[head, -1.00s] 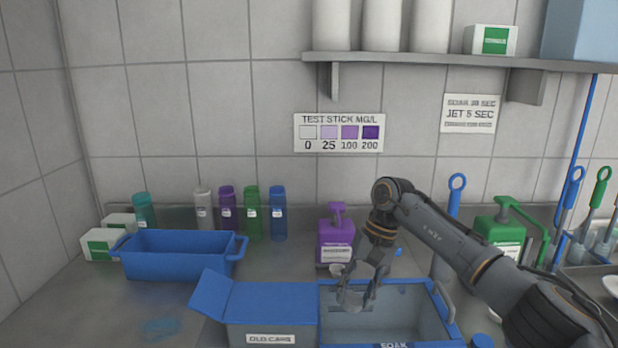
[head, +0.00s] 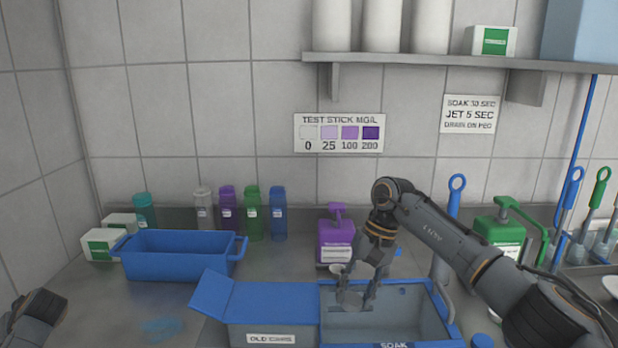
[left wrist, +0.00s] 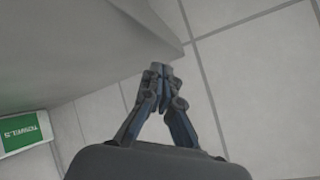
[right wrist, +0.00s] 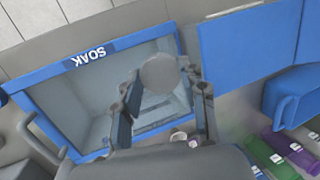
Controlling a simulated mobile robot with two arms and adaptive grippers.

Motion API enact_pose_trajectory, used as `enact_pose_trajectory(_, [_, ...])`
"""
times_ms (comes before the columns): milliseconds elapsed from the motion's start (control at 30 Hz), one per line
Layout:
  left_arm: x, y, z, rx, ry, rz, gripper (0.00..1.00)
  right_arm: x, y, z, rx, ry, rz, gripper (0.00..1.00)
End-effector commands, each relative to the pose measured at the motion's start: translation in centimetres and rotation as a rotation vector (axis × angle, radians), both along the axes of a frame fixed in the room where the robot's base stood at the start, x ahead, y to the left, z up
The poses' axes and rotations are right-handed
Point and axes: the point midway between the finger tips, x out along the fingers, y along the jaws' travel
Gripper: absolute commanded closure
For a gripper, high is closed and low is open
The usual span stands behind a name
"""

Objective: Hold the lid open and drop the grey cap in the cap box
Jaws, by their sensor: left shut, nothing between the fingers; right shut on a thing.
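My right gripper (head: 358,290) is shut on a round grey cap (head: 349,299) above the open soak tub. The right wrist view shows the pale disc of the cap (right wrist: 159,73) at the fingertips of my right gripper (right wrist: 165,92). The box labelled "OLD CAPS" (head: 240,338) stands just left of the tub. A flat blue lid (head: 275,301) covers its top, with a blue flap (head: 211,292) sloping up at its left end.
The soak tub (head: 440,322) is open with a blue rim. A blue handled bin (head: 178,264) stands left, behind the lid. Several coloured bottles (head: 252,215) and a purple pump bottle (head: 336,240) stand along the wall. The counter at front left is mostly clear.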

Motion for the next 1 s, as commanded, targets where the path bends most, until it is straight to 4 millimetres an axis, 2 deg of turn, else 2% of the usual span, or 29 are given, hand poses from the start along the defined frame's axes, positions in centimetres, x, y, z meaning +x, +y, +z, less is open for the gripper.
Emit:
enact_pose_trajectory(33, [1.9, -1.7, 1.0, -0.045, -0.017, -0.048, 1.00, 0.0, 0.0, 0.0, 0.000, 0.000, -0.001, 0.67])
enact_pose_trajectory(200, [6.7, -8.4, 3.2, -0.199, -0.028, -0.226, 1.00, 0.0, 0.0, 0.0, 0.000, 0.000, -0.001, 0.67])
enact_pose_trajectory(400, [10.9, -16.8, 6.7, -0.346, -0.021, -0.465, 1.00, 0.0, 0.0, 0.0, 0.000, 0.000, -0.001, 0.67])
enact_pose_trajectory(500, [12.2, -21.1, 8.8, -0.409, -0.005, -0.594, 1.00, 0.0, 0.0, 0.0, 0.000, 0.000, -0.001, 0.67])
enact_pose_trajectory(667, [13.1, -28.2, 12.4, -0.490, 0.033, -0.814, 1.00, 0.0, 0.0, 0.0, 0.000, 0.000, -0.001, 0.67])
enact_pose_trajectory(800, [12.7, -34.1, 15.6, -0.545, 0.082, -1.012, 1.00, 0.0, 0.0, 0.0, 0.000, 0.000, -0.001, 0.67])
enact_pose_trajectory(900, [11.9, -37.6, 17.5, -0.573, 0.122, -1.139, 1.00, 0.0, 0.0, 0.0, 0.000, 0.000, -0.001, 0.67])
enact_pose_trajectory(1000, [11.0, -40.2, 18.9, -0.591, 0.159, -1.239, 1.00, 0.0, 0.0, 0.0, 0.000, 0.000, -0.001, 0.67])
